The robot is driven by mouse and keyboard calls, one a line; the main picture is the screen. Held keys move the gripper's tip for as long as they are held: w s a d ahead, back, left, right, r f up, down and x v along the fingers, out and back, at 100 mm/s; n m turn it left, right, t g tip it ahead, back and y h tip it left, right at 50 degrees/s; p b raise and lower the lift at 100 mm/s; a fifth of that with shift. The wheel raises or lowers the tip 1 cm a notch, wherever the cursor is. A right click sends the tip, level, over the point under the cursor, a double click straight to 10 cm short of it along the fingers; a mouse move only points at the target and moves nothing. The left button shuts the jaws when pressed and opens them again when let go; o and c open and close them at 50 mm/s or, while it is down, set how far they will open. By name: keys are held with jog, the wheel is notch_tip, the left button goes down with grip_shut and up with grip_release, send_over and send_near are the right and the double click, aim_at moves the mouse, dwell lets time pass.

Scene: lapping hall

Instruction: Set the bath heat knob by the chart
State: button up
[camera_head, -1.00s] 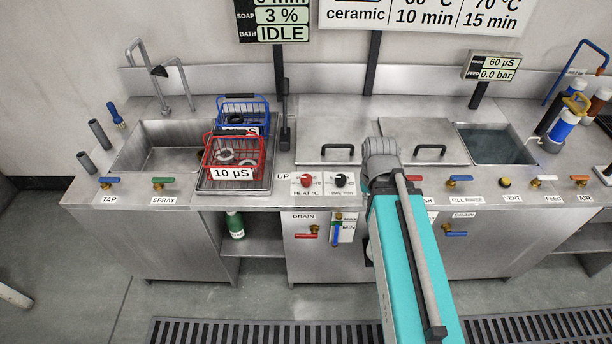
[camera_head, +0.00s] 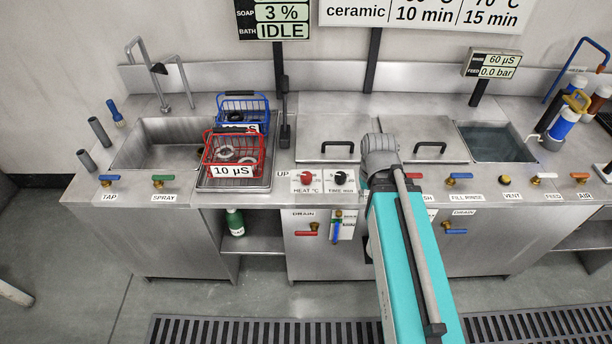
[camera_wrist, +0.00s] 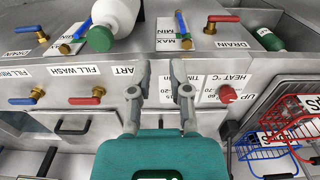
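The red heat knob (camera_head: 306,177) sits on the front panel above the label HEAT °C. It also shows right of my gripper in the wrist view (camera_wrist: 228,96), which is upside down, with printed temperatures beside it. Its exact setting is too small to read. The black time knob (camera_head: 341,177) is beside it; my finger hides it in the wrist view. My gripper (camera_wrist: 161,68) is open and empty, apart from the heat knob. My arm hides its fingers in the head view. The chart (camera_head: 420,14) shows a ceramic row, 10 min and 15 min; its top is cut off.
A display (camera_head: 273,20) reads soap 3 %, bath IDLE. A red basket (camera_head: 235,152) and a blue basket (camera_head: 243,104) stand left of the knobs. Lidded tanks with a black handle (camera_head: 338,146) lie behind. Valves line the front, including a red drain lever (camera_head: 306,233) below.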

jog(key=o, duration=0.8)
jog(key=w+a+n, duration=0.1)
jog(key=w, duration=0.1)
jog(key=w+a+n, duration=0.1)
jog(key=w, duration=0.1)
jog(key=w+a+n, duration=0.2)
jog(key=shift+w+r, duration=0.1)
jog(key=shift+w, duration=0.15)
jog(key=shift+c, duration=0.2)
jog(key=n, duration=1.1)
send_over(306, 175)
jog(key=shift+r, duration=0.1)
notch_tip(306, 175, down, 14)
jog(key=b, duration=1.3)
jog(key=shift+r, duration=0.1)
jog(key=c, duration=1.1)
